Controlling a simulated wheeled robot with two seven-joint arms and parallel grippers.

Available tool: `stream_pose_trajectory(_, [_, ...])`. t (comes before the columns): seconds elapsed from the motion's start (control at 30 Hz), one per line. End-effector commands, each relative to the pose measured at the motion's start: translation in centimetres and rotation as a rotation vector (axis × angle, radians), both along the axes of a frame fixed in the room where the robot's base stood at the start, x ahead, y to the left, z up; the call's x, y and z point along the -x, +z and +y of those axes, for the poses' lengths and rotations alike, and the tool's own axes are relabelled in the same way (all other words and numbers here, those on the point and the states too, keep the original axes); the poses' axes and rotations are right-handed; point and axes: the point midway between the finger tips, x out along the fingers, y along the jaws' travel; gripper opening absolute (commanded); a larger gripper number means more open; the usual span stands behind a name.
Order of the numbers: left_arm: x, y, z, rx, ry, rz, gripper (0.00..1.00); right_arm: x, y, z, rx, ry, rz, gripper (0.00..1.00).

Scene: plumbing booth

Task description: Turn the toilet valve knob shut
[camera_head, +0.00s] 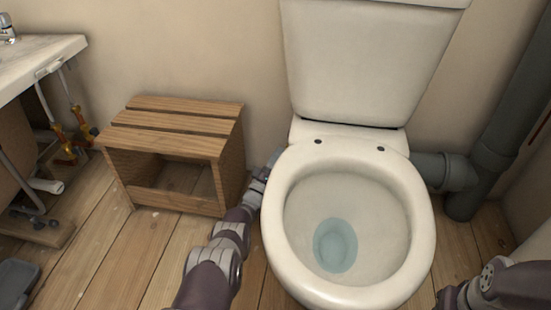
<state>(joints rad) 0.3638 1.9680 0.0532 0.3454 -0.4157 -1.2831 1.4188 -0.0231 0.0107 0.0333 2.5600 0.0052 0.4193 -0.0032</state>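The white toilet (350,215) stands in the middle of the head view with its seat ring down and water in the bowl. I see no toilet valve knob; the wall low down behind the bowl's left side is hidden by the bowl and my arm. My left gripper (274,157) is at the far end of my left arm, in the gap between the wooden stool and the bowl. It is close to the bowl's left rim, small and partly hidden, so its fingers cannot be made out. Only part of my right arm shows at the bottom right.
A slatted wooden stool (180,122) stands left of my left arm. A sink (35,62) with orange-handled valves (72,154) below it is at the far left. A grey drain pipe (478,165) runs right of the toilet. Some plank floor (95,255) is clear at front left.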

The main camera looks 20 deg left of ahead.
Motion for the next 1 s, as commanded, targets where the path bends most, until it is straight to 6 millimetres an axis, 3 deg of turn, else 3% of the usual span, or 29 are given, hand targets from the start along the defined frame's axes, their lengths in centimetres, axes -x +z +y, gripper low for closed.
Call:
stream_pose_trajectory(0.37, [0.7,-0.1,0.1,0.001,0.0,0.003,0.7,0.0,0.9,0.0,0.0,0.0,0.0,0.43])
stream_pose_trajectory(0.53, [4.5,-1.4,0.4,0.002,0.001,0.006,0.7,0.0,3.4,0.0,0.0,0.0,0.0,0.43])
stream_pose_trajectory(0.73, [9.2,-3.9,0.7,0.002,0.002,0.003,0.7,0.0,4.5,0.0,0.0,0.0,0.0,0.43])
stream_pose_trajectory(1.0, [11.6,-5.2,0.9,0.0,0.0,0.0,0.7,0.0,4.6,0.0,0.0,0.0,0.0,0.43])
